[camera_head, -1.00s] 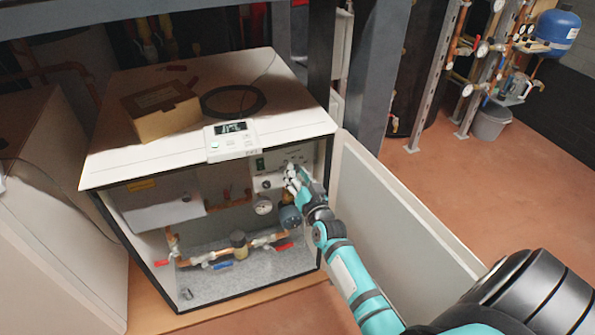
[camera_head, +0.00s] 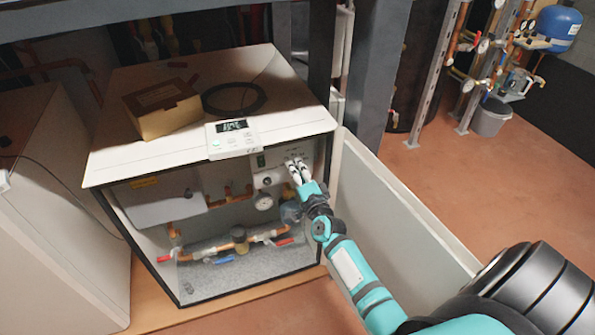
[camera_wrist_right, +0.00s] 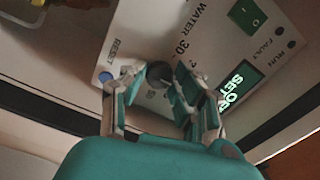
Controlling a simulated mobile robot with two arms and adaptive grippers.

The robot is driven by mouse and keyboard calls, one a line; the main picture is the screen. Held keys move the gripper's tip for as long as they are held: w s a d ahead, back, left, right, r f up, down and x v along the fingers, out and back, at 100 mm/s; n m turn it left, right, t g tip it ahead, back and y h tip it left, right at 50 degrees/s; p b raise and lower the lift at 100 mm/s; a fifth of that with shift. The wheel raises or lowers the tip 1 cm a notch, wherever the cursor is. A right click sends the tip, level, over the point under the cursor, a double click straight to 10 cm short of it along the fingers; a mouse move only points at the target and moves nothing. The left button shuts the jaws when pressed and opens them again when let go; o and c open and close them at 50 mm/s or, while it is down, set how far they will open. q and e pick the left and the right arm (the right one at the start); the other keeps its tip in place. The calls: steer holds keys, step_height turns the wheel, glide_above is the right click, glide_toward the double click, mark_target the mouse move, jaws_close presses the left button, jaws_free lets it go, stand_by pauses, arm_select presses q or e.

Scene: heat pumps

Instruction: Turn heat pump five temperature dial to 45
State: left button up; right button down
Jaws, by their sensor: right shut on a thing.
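The open heat pump (camera_head: 250,145) has a white control panel (camera_head: 265,162) inside its upper right. My right gripper (camera_head: 296,168) is at that panel. In the right wrist view the right gripper (camera_wrist_right: 155,85) has its fingers on both sides of a dark round temperature dial (camera_wrist_right: 158,72) and is shut on it. The panel lettering there includes WATER and 30. The dial's pointer and part of its scale are hidden by the fingers. A green lit display (camera_wrist_right: 243,82) shows SET, with its value partly hidden. My left gripper is not in view.
Pipes and valves (camera_head: 240,240) fill the cabinet's lower part. Another white cabinet (camera_head: 55,230) stands at left.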

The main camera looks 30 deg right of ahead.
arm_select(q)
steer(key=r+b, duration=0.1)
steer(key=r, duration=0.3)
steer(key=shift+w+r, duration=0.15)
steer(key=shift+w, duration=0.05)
arm_select(e)
steer(key=m, duration=0.8)
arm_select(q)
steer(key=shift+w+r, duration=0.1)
arm_select(e)
steer(key=c, duration=1)
jaws_free()
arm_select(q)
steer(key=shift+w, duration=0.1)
arm_select(e)
steer(key=v, duration=1.2)
